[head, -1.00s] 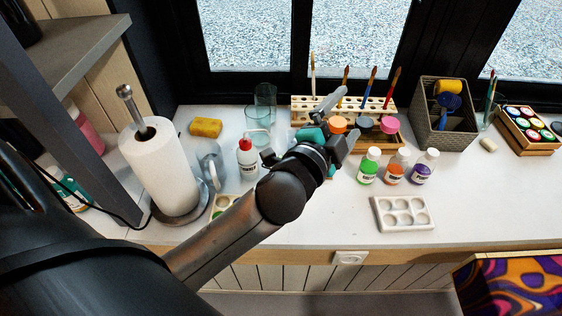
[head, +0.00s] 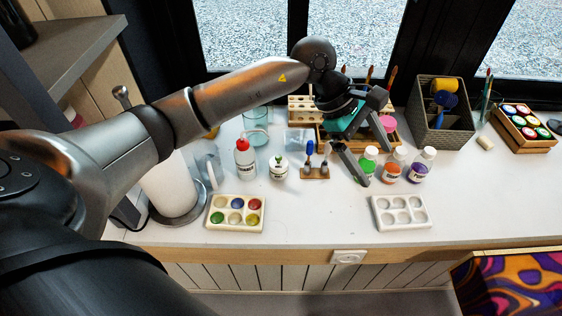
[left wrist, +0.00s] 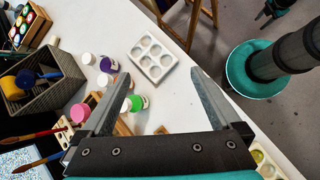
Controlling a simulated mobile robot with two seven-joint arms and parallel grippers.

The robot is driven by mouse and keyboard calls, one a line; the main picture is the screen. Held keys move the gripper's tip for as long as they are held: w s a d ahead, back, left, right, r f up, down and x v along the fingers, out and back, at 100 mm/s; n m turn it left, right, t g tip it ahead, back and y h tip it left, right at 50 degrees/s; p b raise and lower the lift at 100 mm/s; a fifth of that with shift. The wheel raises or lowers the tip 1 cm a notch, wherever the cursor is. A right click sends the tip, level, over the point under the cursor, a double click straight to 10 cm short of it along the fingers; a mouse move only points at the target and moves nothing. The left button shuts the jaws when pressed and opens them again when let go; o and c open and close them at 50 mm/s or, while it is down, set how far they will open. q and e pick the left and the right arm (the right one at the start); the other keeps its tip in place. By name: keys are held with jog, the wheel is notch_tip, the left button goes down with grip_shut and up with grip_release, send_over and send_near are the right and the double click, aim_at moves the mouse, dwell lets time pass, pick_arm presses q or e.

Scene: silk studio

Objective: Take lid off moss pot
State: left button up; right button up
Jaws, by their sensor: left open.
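I cannot tell which container is the moss pot. Bottles of green (head: 367,163), orange (head: 393,165) and purple (head: 421,165) colour with white caps stand on the worktop; they also show left of the fingers in the left wrist view. A pot with a pink lid (head: 388,123) sits in a wooden tray behind; its neighbours are hidden by my gripper. My left gripper (head: 380,168) is open and empty, fingers pointing down near the green bottle. The open fingers (left wrist: 160,72) also show in the left wrist view. A small dark claw (left wrist: 272,9), perhaps my right gripper, shows there.
A filled palette (head: 235,212) and an empty one (head: 401,212) lie in front. A grey basket (head: 443,112) stands right.

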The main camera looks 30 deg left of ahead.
pick_arm(q)
jog(key=w+a+y, duration=0.2)
jog(key=a+y, duration=0.3)
jog(key=a, duration=0.6)
jog(key=g+y, duration=0.1)
jog(key=y, duration=0.3)
send_over(279, 157)
jog(key=shift+m, duration=0.3)
jog(key=f, duration=0.8)
jog(key=shift+w+d, duration=0.15)
jog(key=shift+w, duration=0.15)
jog(key=shift+s+f, duration=0.15)
jog(key=shift+f, duration=1.3)
jog(key=shift+s+f, duration=0.15)
jog(key=shift+f, duration=1.3)
jog(key=c, duration=1.4)
jog(key=shift+r, duration=0.1)
